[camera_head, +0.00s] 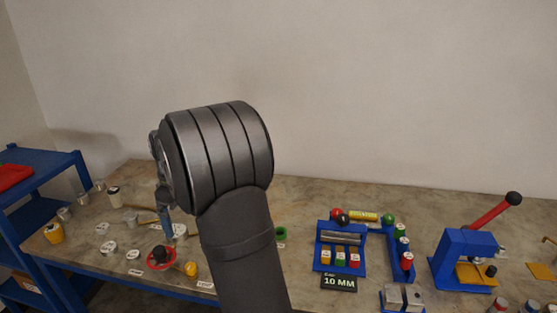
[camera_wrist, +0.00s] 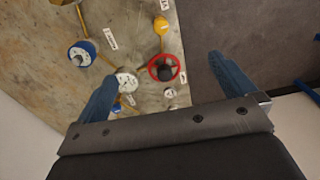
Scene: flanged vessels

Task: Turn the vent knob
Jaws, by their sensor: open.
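In the wrist view, a black knob (camera_wrist: 166,72) sits inside a red ring on the bench, and a yellow ball-ended handle (camera_wrist: 161,26) lies beyond it. In the head view, the black knob (camera_head: 158,252) and yellow ball (camera_head: 191,268) are at the left front of the bench. The labels are too small to read, so I cannot tell which part is the vent knob. My gripper (camera_wrist: 163,68) is open, its blue fingers apart on either side of the red ring in the picture. In the head view, my arm hides most of the gripper; one blue finger shows.
A blue-rimmed dial (camera_wrist: 82,53) and a white disc (camera_wrist: 125,80) lie near the fingers. A yellow cup (camera_head: 54,233) and several white discs stand left. A blue rack (camera_head: 340,250) and a blue press (camera_head: 465,255) with a red lever stand right.

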